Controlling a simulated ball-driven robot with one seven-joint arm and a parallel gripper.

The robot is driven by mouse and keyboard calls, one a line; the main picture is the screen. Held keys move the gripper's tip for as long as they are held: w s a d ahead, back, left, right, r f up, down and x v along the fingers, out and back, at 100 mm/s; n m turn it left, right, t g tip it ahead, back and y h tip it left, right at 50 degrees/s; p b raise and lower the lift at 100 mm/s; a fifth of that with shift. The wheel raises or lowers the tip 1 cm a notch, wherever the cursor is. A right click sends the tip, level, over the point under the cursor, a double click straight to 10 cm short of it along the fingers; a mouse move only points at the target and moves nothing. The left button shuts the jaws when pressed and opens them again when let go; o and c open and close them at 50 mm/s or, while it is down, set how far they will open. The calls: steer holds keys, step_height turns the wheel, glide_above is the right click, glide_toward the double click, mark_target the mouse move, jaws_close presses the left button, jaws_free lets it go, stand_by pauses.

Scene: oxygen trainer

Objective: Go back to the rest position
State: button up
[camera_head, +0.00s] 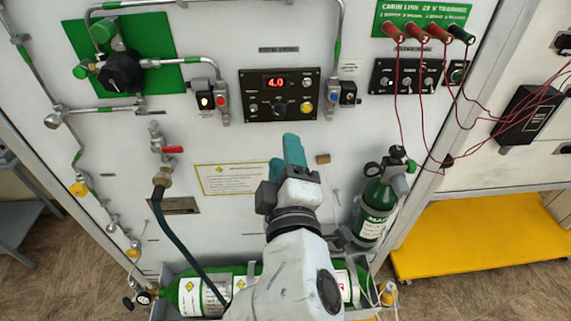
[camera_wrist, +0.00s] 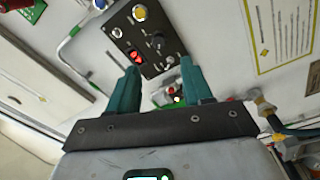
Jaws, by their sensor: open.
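My gripper (camera_head: 293,150) is in front of the white trainer panel (camera_head: 240,150), below the black control box (camera_head: 280,95) with the red "4.0" display. In the wrist view my gripper (camera_wrist: 158,85) shows two teal fingers spread apart with nothing between them. The control box (camera_wrist: 150,35) lies beyond the fingertips there. In the head view my arm rises from the bottom middle and hides part of the lower panel and of the cylinder lying there.
A green cylinder (camera_head: 375,210) stands right of my arm, and another green cylinder (camera_head: 190,297) lies at the panel's foot. Red cables (camera_head: 462,95) hang at the upper right. A dark hose (camera_head: 180,240) runs down on the left. A yellow platform (camera_head: 480,238) is at the right.

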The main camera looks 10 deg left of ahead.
steer(key=shift+s+d, duration=0.15)
steer(key=shift+s, duration=0.2)
steer(key=s+d+f+m+g+h, duration=0.25)
steer(key=d+f+m+g, duration=0.2)
steer(key=d+f, duration=0.6)
steer(key=s+d+f+m+g+h, duration=0.1)
steer(key=d+f+m+g+h, duration=0.3)
steer(key=d+f, duration=0.6)
steer(key=s+d+f+m+g, duration=0.2)
steer(key=s+d+f+m, duration=0.1)
steer(key=s, duration=0.5)
steer(key=s+d+f+m+g, duration=0.3)
steer(key=s+d+f, duration=0.2)
steer(key=s, duration=0.3)
steer(key=s+d+f+m+g, duration=0.3)
steer(key=s+d, duration=0.3)
steer(key=s, duration=0.2)
steer(key=shift+d+f+y, duration=0.25)
steer(key=shift+f+y, duration=0.2)
steer(key=shift+f, duration=0.3)
